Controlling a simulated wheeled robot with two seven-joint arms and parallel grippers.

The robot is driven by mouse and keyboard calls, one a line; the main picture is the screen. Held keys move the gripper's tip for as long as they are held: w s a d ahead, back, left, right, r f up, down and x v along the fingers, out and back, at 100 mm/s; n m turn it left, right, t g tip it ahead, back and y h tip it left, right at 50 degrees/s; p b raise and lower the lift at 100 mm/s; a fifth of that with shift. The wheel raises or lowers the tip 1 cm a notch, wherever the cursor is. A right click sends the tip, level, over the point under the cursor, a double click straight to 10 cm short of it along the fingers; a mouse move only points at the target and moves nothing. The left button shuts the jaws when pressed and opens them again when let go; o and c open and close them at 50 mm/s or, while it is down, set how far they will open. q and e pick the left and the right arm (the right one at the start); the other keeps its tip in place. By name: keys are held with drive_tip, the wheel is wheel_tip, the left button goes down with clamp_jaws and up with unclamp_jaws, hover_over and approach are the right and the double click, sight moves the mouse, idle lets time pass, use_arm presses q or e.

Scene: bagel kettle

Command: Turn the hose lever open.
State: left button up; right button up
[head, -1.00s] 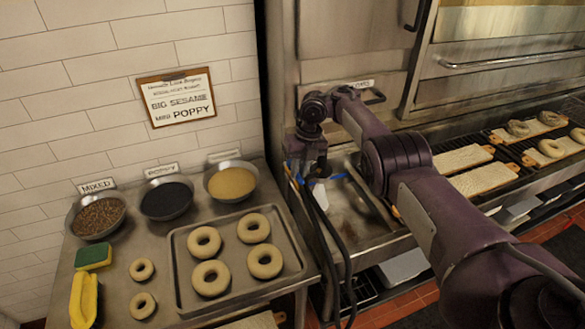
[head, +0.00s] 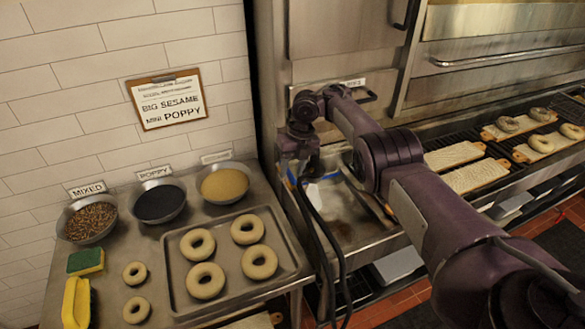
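Black hose-like lines (head: 336,255) hang down below the gripper, over the basin's front left edge. The lever itself cannot be made out clearly. My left gripper is not in view.
A steel table (head: 125,255) on the left holds a tray (head: 222,246) of bagels, seed bowls (head: 226,183), a sponge (head: 86,262) and a yellow object (head: 76,302). Boards with bagels (head: 540,143) lie on racks at the right. A metal cabinet stands behind the basin.

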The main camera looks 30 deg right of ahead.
drive_tip(key=shift+w+d+r, duration=0.1)
drive_tip(key=shift+r, duration=0.35)
wheel_tip(320, 180, up, 7)
drive_tip(key=d, duration=0.1)
drive_tip(key=shift+d+f, duration=0.2)
drive_tip(key=shift+d, duration=0.05)
